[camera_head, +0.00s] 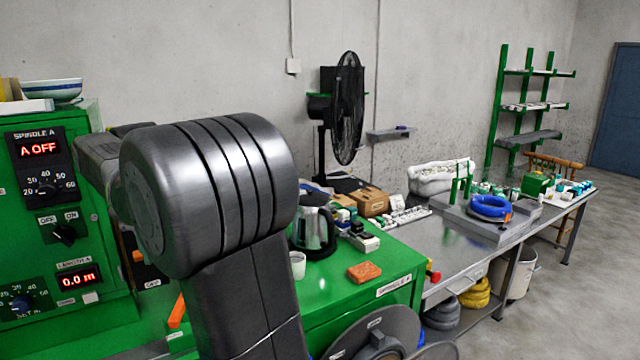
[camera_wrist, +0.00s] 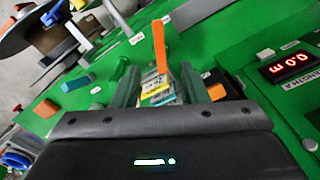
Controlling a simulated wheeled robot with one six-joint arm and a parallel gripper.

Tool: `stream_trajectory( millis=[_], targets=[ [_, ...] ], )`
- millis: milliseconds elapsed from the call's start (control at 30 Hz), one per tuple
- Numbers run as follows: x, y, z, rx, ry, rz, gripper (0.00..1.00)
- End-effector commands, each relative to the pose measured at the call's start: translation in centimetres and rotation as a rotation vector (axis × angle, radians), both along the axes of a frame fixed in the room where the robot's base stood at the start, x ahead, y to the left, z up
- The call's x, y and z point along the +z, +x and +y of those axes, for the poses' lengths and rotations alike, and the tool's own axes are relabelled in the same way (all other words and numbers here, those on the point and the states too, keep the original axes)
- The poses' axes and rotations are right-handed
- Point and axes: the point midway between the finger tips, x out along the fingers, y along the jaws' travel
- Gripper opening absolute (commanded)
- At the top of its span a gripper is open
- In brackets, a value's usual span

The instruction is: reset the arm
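In the wrist view my gripper (camera_wrist: 160,85) has its two dark grey-green fingers apart, with a wide gap between them. An orange strip (camera_wrist: 159,45) and small yellow and pale blue pieces (camera_wrist: 157,92) show in the gap against the green surface; nothing looks clamped. In the head view my arm's thick grey joint fills the left middle and hides the gripper. A blue cable coil (camera_head: 490,207) lies on a grey stand on the metal bench, far from my arm.
A green control cabinet (camera_head: 100,190) with red displays stands at the left. A kettle (camera_head: 313,230), white cup (camera_head: 297,265) and orange block (camera_head: 364,271) stand on the green top (camera_head: 350,310). A reel (camera_head: 380,335) is at the front. A black fan (camera_head: 347,110) stands behind.

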Motion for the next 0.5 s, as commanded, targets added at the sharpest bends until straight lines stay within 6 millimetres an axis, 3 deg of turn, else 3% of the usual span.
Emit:
stream_trajectory(
  millis=[33,500],
  targets=[
    [-1.8,-0.1,-0.1,0.0,-0.01,0.011,0.4],
    [-11.3,-0.1,-0.1,0.001,-0.011,0.011,0.4]
  ],
)
